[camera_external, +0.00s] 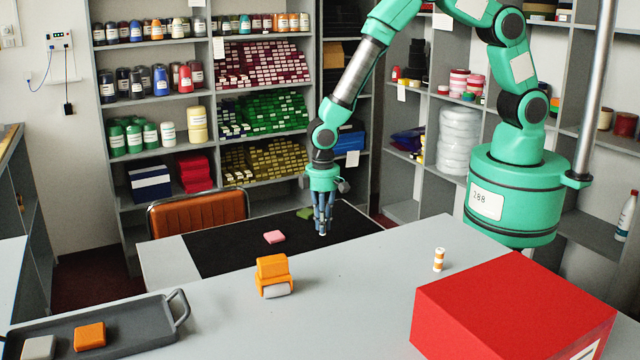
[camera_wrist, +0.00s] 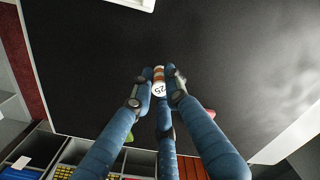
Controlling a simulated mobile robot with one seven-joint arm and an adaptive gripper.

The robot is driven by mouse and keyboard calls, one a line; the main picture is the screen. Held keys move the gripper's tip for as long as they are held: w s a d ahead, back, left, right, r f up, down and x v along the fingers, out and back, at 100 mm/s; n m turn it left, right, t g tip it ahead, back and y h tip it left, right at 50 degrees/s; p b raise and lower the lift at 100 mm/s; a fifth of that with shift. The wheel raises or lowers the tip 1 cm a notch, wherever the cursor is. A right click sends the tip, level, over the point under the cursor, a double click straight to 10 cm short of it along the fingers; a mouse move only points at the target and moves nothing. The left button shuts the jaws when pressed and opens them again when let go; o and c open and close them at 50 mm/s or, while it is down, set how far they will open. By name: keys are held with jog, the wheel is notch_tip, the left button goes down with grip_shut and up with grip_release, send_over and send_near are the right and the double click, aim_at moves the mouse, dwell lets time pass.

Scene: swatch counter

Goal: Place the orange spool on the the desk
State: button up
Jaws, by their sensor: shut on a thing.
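My gripper (camera_external: 323,231) points down over the black mat (camera_external: 225,250) on the desk (camera_external: 163,262). In the wrist view its blue fingers (camera_wrist: 160,82) are shut around a small spool (camera_wrist: 159,88) with an orange band and a white end marked 25. In the external view the fingers hide the held spool. I cannot tell whether the spool touches the mat. Another small orange-and-white spool (camera_external: 438,260) stands upright on the grey counter (camera_external: 370,290), apart from my gripper.
A pink block (camera_external: 274,237) and a green piece (camera_external: 305,213) lie on the mat near my fingers. The counter holds an orange dispenser-like object (camera_external: 272,270), a red box (camera_external: 510,310) and a dark tray (camera_external: 140,312) with two blocks. An orange chair (camera_external: 198,213) stands behind the desk.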

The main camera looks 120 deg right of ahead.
jog(key=shift+f, duration=1.7)
jog(key=shift+f, duration=0.1)
jog(key=o, duration=0.8)
jog(key=shift+c, duration=0.2)
notch_tip(320, 180, up, 12)
jog(key=shift+r+p, duration=0.1)
jog(key=shift+p, duration=0.3)
